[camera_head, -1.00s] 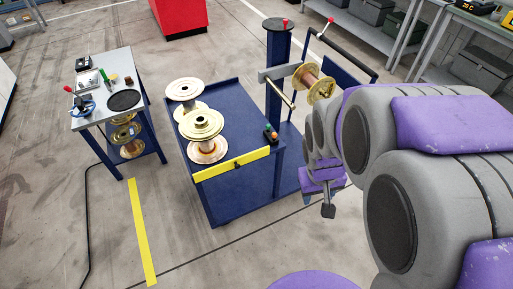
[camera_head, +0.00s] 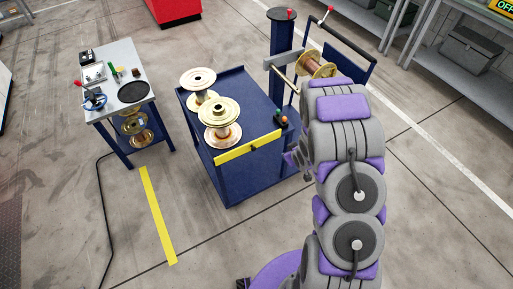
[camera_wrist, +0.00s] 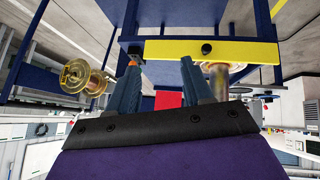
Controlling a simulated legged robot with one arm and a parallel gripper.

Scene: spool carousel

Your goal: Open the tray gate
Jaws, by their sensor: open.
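The yellow tray gate (camera_head: 249,147) lies across the front edge of the blue tray cart (camera_head: 238,180), closed in front of the spools. It has a small dark knob near its middle. In the wrist view the gate (camera_wrist: 250,52) runs across the top, with its black knob (camera_wrist: 206,48) just right of the right fingertip. My gripper (camera_wrist: 160,66) is open and empty, its fingers pointing toward the gate's left part. I cannot tell whether they touch it. In the head view my arm mostly hides the gripper, beside the cart's right front.
Copper and gold spools (camera_head: 221,122) stand on the tray behind the gate. A control box with coloured buttons (camera_head: 281,119) sits at the cart's right. A blue post (camera_head: 281,40) holds another spool (camera_head: 316,66).

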